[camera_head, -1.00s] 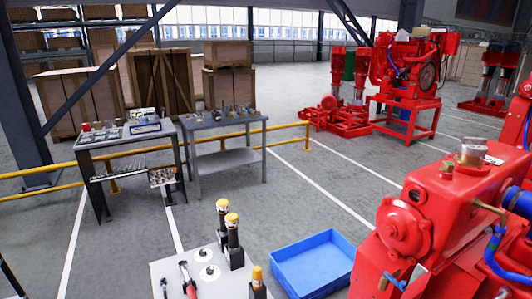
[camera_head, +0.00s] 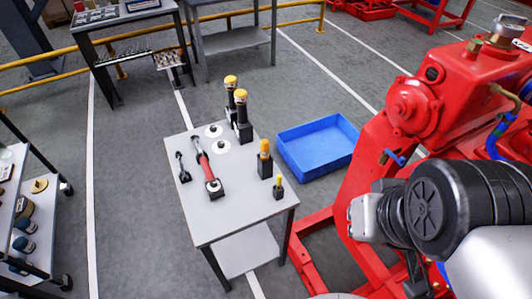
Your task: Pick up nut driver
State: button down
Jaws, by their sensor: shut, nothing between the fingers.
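Two upright handled tools stand in black holders at the right side of a small grey table (camera_head: 235,182). One has an orange-yellow handle (camera_head: 264,150), and the smaller one nearer the front has a yellow tip (camera_head: 278,181). Either could be the nut driver; I cannot tell which from their handles. Both stand apart from my arm, which enters from the right. The fingers of my gripper cannot be made out.
The table also holds a red-handled wrench (camera_head: 204,160), a small black tool (camera_head: 182,166), white discs (camera_head: 221,147) and two yellow-capped tools (camera_head: 241,112). A cart (camera_head: 25,205) stands left.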

aim_at(264, 149)
jog(key=z, duration=1.45)
jog(key=u, duration=1.95)
jog(key=i+j+z, duration=0.1)
jog(key=i, duration=0.35)
jog(key=i+j, duration=0.15)
jog(key=i, duration=0.35)
jog(key=z, duration=0.05)
